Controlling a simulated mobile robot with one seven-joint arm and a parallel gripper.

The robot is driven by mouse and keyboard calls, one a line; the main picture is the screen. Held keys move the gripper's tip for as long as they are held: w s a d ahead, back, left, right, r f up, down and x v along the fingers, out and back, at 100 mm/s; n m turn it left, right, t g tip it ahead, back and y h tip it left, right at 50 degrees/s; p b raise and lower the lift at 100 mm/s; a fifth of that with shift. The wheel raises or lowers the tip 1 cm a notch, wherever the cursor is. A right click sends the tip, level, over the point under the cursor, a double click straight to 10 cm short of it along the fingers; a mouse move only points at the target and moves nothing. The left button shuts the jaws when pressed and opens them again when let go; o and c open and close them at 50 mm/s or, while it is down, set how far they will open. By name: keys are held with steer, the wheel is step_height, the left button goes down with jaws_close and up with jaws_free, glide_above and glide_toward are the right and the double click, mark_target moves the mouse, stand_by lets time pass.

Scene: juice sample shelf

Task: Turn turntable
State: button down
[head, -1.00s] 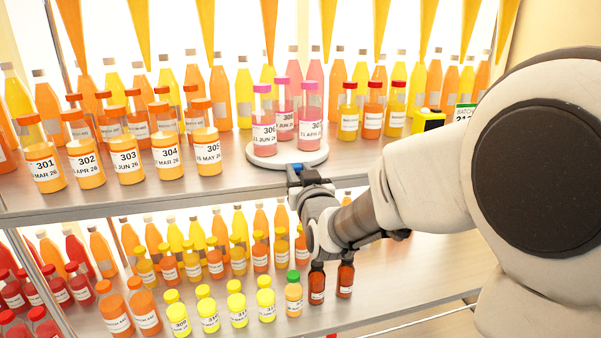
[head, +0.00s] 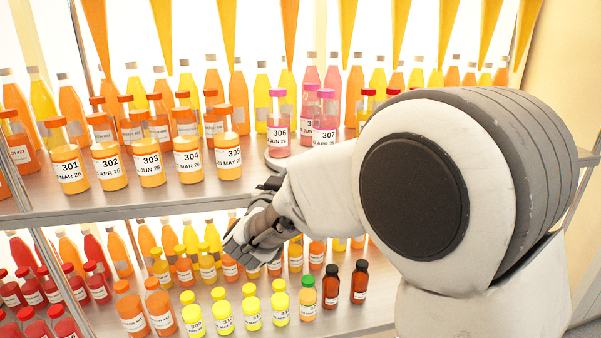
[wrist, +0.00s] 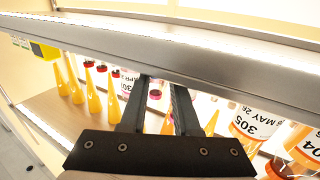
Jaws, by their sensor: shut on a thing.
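The turntable (head: 276,163) is a pale round disc on the upper shelf near its front edge. Pink-capped sample bottles stand on it: 306 (head: 279,127) at the left, 307 (head: 325,125) at the right, and 308 (head: 308,125) partly behind 307. My forearm covers the disc's right and front part. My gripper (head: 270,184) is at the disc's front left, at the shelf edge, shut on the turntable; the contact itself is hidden. In the wrist view my gripper (wrist: 160,88) shows two dark fingers, with their tips by the shelf edge.
Orange-capped bottles 301 to 305 (head: 229,155) stand close to the left of the turntable. Red-capped bottles (head: 366,105) stand to its right, partly behind my arm. The shelf edge (head: 120,212) runs beneath my gripper. The lower shelf holds many bottles, including two brown ones (head: 331,290).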

steer(key=shift+w+a+r+m+h+p, duration=0.15)
steer(key=shift+a+m+h+p, duration=0.25)
steer(key=shift+a+h, duration=0.2)
steer(key=c, duration=0.6)
jaws_free()
steer(key=shift+c, duration=0.2)
steer(key=v, duration=1.7)
steer(key=shift+s, duration=0.2)
steer(key=shift+a+r, duration=0.1)
steer(key=shift+r, duration=0.05)
steer(key=shift+c, duration=0.3)
